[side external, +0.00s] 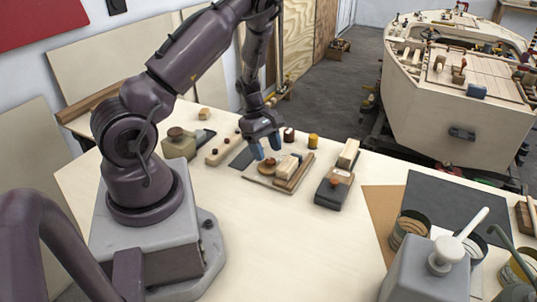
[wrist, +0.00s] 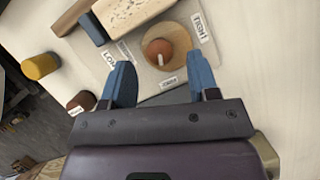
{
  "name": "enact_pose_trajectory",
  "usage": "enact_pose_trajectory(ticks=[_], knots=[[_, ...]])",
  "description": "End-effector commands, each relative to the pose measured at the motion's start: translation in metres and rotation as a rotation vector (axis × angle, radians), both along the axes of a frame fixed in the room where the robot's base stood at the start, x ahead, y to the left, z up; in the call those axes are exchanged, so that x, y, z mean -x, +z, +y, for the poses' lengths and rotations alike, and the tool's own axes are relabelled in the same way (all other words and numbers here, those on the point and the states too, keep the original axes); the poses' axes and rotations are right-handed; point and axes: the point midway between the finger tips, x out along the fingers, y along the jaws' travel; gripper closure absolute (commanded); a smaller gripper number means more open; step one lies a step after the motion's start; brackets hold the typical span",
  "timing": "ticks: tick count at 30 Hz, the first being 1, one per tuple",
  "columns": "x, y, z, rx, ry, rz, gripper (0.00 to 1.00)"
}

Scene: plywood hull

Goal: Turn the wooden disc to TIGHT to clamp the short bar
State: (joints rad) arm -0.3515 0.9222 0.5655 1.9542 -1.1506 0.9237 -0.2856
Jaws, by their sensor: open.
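The wooden disc (wrist: 180,40) is round and pale, with an orange-brown knob (wrist: 158,50) on it. A small white mark on the knob points toward the bottom of the wrist view, between the LOOSE label (wrist: 110,58) and the TIGHT label (wrist: 200,30). The disc also shows in the side view (side external: 264,166), on a board. The short bar (wrist: 130,14) is pale wood beside the disc, and in the side view (side external: 288,167) it lies by a brown strip. My gripper (side external: 267,148) is open above the disc, with blue fingers (wrist: 162,82) short of the knob, holding nothing.
A yellow cylinder (wrist: 40,66) and a dark red-brown one (wrist: 82,101) stand near the board. A dark block with a pale bar (side external: 335,187) stands to its right in the side view. Tins (side external: 408,228) stand front right. The front table is mostly clear.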

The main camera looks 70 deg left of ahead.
Motion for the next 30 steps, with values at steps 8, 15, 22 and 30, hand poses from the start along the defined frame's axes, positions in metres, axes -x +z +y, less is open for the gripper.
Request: enact_pose_trajectory(ticks=[8,15,22,30], knots=[[-0.004,-0.019,-0.007,-0.001,-0.002,0.000,0.45],[-0.004,-0.019,-0.007,-0.001,-0.001,-0.002,0.45],[-0.004,-0.018,-0.007,-0.001,-0.001,-0.002,0.95],[-0.004,-0.018,-0.007,-0.001,0.022,-0.003,0.95]])
